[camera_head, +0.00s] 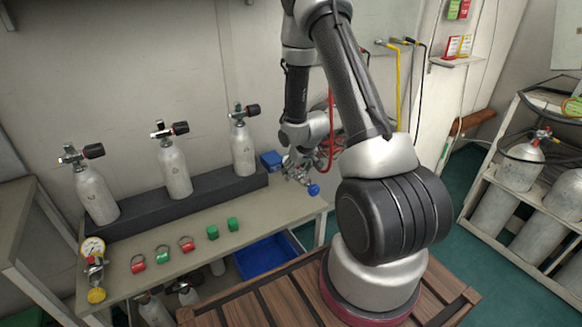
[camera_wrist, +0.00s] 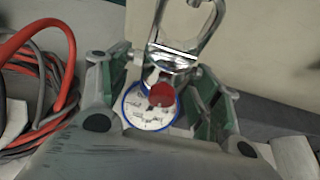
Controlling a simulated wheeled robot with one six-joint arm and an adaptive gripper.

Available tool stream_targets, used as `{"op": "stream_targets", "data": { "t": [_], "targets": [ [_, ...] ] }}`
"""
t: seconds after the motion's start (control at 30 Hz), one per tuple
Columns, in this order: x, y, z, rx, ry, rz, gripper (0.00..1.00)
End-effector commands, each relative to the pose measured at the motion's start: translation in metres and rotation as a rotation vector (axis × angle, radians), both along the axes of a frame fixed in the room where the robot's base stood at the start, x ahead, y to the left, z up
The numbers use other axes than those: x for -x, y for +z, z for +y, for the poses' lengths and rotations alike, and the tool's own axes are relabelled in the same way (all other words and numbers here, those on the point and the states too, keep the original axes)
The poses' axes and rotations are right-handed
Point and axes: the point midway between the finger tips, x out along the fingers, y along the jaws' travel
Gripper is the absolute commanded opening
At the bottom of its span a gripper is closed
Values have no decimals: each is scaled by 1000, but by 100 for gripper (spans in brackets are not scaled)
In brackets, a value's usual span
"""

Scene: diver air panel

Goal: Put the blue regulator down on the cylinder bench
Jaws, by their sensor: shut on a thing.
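The blue regulator shows its blue knob (camera_head: 313,190) in the head view, below my gripper (camera_head: 298,166). The wrist view shows its blue-rimmed gauge (camera_wrist: 150,106), with a red part in front and a metal yoke above. My gripper (camera_wrist: 158,98) is shut on the regulator, green-padded fingers either side. The regulator appears in front of the right end of the cylinder bench (camera_head: 268,205); I cannot tell its height above it. The grey bench holds three cylinders in a dark rack.
Several red and green rings and pieces line the front. Red hose (camera_wrist: 65,60) hangs left of my gripper. The bench's right end looks clear.

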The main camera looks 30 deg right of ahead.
Motion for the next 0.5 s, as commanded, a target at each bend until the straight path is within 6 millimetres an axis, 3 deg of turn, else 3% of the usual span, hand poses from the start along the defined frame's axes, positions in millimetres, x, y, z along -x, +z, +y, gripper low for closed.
{"op": "stream_targets", "data": {
  "t": [0.5],
  "targets": [
    [0,-23,-1,0,-1,-2,18]
  ]
}}
